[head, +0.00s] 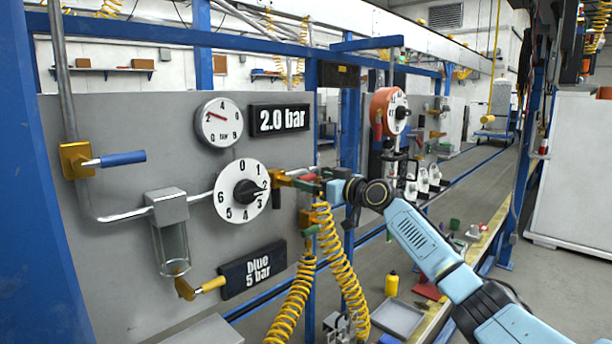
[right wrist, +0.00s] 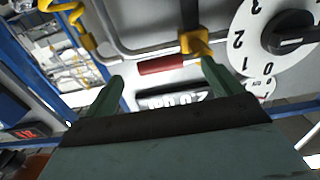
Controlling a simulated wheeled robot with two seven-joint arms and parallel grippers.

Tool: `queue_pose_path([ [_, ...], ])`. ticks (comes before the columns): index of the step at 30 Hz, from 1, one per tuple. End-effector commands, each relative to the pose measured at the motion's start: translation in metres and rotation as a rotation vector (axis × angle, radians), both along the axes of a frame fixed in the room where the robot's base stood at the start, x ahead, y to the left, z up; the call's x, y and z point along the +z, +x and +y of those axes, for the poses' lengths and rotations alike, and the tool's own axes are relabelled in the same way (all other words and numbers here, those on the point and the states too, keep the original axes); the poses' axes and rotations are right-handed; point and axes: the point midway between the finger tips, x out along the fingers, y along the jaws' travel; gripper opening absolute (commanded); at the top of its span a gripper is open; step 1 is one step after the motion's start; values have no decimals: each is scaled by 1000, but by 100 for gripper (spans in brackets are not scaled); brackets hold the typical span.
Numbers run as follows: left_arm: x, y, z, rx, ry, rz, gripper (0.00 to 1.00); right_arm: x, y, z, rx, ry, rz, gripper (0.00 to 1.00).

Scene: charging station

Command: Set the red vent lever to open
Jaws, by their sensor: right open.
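The red vent lever (head: 307,178) sits on a brass valve (head: 280,178) at the right edge of the grey panel, lying about level and pointing right from the valve. In the right wrist view the red lever (right wrist: 162,65) and its brass body (right wrist: 195,42) show ahead of my fingers. My right gripper (head: 316,186) is at the lever in the head view, partly covering it. In the wrist view my right gripper (right wrist: 161,70) is open, one finger toward each end of the lever. I cannot tell whether they touch. My left gripper is out of view.
Left of the lever are a numbered dial (head: 228,205), a pressure gauge (head: 219,122) and a 2.0 bar display (head: 280,119). A blue lever (head: 123,158) and a yellow lever (head: 210,284) are farther left. Coiled yellow hoses (head: 338,265) hang below my gripper.

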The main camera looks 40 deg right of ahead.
Motion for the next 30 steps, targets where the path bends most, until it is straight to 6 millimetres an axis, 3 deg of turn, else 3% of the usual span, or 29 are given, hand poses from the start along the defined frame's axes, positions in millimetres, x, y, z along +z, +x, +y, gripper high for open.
queue_pose_path([
  [9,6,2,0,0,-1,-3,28,1,35,4,1,3,0,91],
  [22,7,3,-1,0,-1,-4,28,0,41,4,2,-1,1,91],
  [30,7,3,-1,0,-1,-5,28,0,41,4,1,-1,1,56],
])
